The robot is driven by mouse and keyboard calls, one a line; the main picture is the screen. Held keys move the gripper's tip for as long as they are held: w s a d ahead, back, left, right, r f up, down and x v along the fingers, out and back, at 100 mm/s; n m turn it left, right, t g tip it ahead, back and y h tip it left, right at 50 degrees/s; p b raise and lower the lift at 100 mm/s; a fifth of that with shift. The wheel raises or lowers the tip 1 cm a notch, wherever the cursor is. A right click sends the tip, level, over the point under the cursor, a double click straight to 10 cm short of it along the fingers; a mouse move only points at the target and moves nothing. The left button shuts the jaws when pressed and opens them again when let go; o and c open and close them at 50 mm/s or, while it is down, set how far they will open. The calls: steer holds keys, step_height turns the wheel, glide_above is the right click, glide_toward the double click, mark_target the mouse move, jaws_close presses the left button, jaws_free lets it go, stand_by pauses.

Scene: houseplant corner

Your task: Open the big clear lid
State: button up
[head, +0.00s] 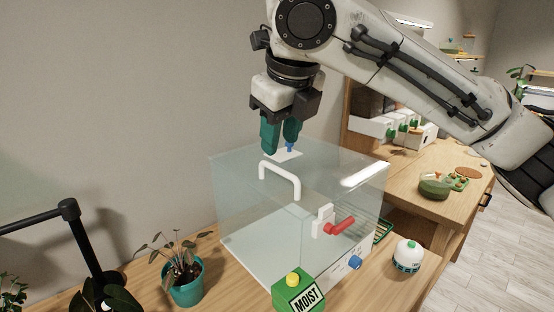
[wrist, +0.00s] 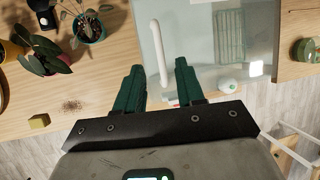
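The big clear lid (head: 235,165) lies shut on top of a clear box (head: 250,225). A white bar handle (head: 280,178) stands on the lid; in the wrist view the handle (wrist: 158,45) runs lengthwise in the gap between my fingers. A white latch with a red lever (head: 340,225) is on the box's front side. My gripper (head: 281,148) has teal fingers pointing down above the lid, apart from the handle. In the wrist view my gripper (wrist: 159,68) is open and empty.
A potted plant (head: 184,278) stands left of the box. A blue knob (head: 354,262) is on the box's base. The wall is close behind.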

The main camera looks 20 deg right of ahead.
mark_target(277, 170)
steer(key=x, duration=0.6)
jaws_close()
stand_by(0.3)
stand_by(0.4)
